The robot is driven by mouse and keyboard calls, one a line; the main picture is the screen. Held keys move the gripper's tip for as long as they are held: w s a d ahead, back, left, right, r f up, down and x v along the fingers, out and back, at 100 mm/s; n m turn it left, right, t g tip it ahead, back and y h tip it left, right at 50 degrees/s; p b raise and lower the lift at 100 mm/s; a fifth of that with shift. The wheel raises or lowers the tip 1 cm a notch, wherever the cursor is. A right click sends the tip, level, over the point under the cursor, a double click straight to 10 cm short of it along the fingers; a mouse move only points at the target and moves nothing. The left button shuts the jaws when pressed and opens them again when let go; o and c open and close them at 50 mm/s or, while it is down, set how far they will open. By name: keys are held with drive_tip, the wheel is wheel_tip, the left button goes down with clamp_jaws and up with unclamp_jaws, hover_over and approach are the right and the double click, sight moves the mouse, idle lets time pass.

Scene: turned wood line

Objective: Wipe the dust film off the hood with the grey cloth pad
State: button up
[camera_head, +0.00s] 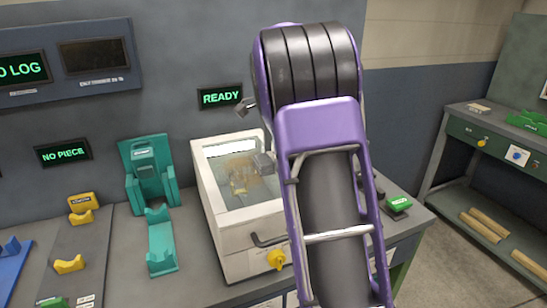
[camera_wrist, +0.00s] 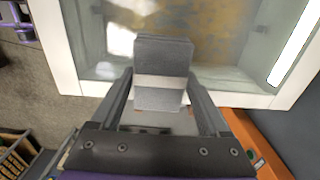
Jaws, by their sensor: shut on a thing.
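The hood (camera_head: 215,205) is a white box with a clear top window, standing on the bench left of my arm. It also fills the top of the wrist view, where its white frame (camera_wrist: 66,60) shows. A brownish dust film (camera_wrist: 215,32) lies on the window, with a clearer patch at the left. It shows as a tan smear in the head view (camera_head: 240,168). My gripper (camera_wrist: 160,92) is shut on the grey cloth pad (camera_wrist: 163,55), over the window near its front edge. I cannot tell whether the pad touches the window. My arm hides the hood's right side in the head view.
A yellow knob (camera_head: 276,259) and a dark handle sit on the hood's front. Teal stands (camera_head: 161,240) are left of it. A green button box (camera_head: 398,203) is at the right. A READY sign (camera_head: 220,97) hangs behind. A shelf bench (camera_head: 480,180) stands far right.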

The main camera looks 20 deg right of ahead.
sight(224, 176)
drive_tip(key=shift+w+f, duration=0.1)
drive_tip(key=shift+w, duration=0.6)
drive_tip(key=shift+a, duration=3.1)
drive_tip(key=shift+a+f, duration=0.15)
drive_tip(key=shift+a, duration=3.25)
drive_tip(key=shift+w+d+r, duration=0.1)
drive_tip(key=shift+w+r, duration=0.1)
drive_tip(key=shift+w, duration=1.35)
drive_tip(key=shift+d+r, duration=0.1)
drive_tip(key=shift+d, duration=6.3)
wheel_tip(224, 176, up, 6)
